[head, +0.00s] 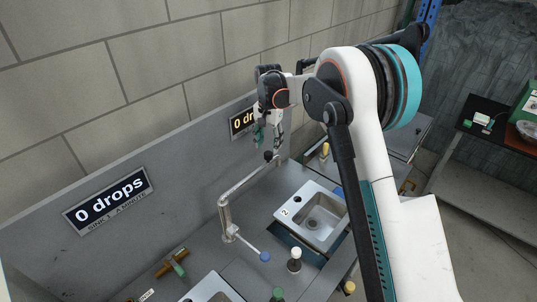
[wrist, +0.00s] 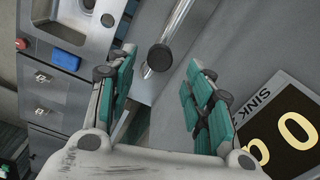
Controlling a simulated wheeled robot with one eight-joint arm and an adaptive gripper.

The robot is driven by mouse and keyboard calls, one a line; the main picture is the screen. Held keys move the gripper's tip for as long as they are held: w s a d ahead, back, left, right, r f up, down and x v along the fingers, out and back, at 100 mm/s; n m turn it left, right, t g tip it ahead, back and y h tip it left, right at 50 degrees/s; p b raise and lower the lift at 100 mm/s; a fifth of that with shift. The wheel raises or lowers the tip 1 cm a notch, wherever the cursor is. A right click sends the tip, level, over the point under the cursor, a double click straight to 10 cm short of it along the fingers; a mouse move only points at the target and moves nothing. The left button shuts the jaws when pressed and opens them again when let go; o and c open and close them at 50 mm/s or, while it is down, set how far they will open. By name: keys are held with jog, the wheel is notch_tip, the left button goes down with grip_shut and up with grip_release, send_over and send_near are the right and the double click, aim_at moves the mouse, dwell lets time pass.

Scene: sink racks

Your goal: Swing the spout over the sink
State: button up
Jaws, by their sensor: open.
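The metal spout (head: 245,182) rises from its post (head: 226,215) on the counter and reaches to the upper right, along the back panel. It lies behind the sink marked 2 (head: 337,198), not over its basin. My gripper (head: 268,142) is open and points down by the spout's dark round tip (head: 268,156). In the wrist view the tip (wrist: 160,57) and the spout's tube (wrist: 178,28) show ahead of the gap between my open teal fingers (wrist: 157,75). I cannot tell whether the fingers touch it. The sink's basin (wrist: 103,14) shows at the upper left.
Another sink (head: 213,290) is at the bottom edge. A "0 drops" sign (head: 109,198) is on the back panel; another sign (wrist: 285,125) is close to my right finger.

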aim_at(268, 153)
jog(key=shift+f, duration=3.1)
grip_shut()
